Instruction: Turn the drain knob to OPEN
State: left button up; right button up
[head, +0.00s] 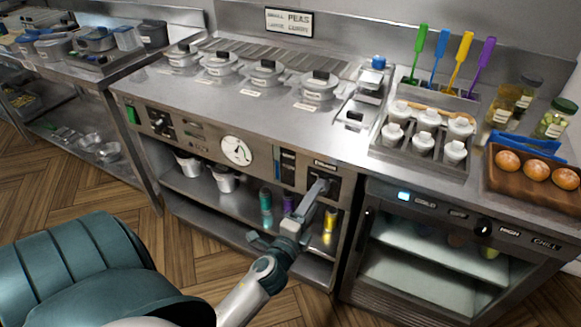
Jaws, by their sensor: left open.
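A dark control plate (335,188) with a small label above it sits at the right end of the fryer's front panel. The label is too small to read. My left gripper (321,184) reaches up from below, its long grey fingers pointing at this plate. The fingers are open, and their tips overlap the plate in the head view. They cover most of whatever knob is there, so I cannot tell its setting or whether the fingers touch it. My right gripper is out of view.
A round white dial (237,150) and a black knob (161,123) are further left on the panel. An open shelf (208,195) with pots and coloured bottles lies below. A chiller (425,262) stands close on the right. Lidded pans (265,74) line the counter.

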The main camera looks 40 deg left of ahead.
pick_arm(q)
jog(key=b+v, duration=0.3)
jog(key=v, duration=1.1)
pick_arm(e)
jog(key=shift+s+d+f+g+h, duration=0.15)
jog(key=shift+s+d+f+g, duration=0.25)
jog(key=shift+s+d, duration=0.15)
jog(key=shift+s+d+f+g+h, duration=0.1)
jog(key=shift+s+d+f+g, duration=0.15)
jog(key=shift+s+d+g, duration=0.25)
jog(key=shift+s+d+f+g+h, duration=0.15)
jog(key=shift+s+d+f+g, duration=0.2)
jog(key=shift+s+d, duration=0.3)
pick_arm(q)
jog(key=shift+s+d, duration=0.1)
jog(key=shift+d, duration=0.05)
